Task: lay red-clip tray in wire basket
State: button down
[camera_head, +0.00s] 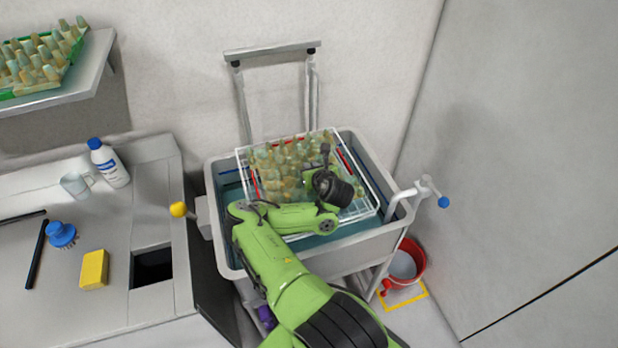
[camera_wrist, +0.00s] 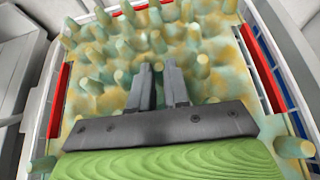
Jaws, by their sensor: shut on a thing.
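The red-clip tray (camera_wrist: 215,88) is a mottled yellow-green tray with rows of upright pegs. Red clips (camera_wrist: 60,100) show along its left, right and far edges in the wrist view. In the head view the tray (camera_head: 280,172) is within the outline of the white wire basket (camera_head: 374,203), partly hidden by my wrist. My gripper (camera_wrist: 157,78) is shut on the tray among its middle pegs; the exact grip is hard to see. The basket's white rails (camera_wrist: 298,72) run beside the tray. I cannot tell whether the tray touches the basket floor.
The basket is in a grey basin (camera_head: 395,228) with teal liquid. A blue-knobbed tap (camera_head: 425,187) stands at its right rim. A red bucket (camera_head: 408,268) is on the floor. A counter at left holds a bottle (camera_head: 110,168) and yellow sponge (camera_head: 94,269). Another peg tray (camera_head: 38,88) is shelved.

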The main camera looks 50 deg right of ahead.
jog(key=shift+f, duration=1.95)
jog(key=c, duration=1.1)
grip_release()
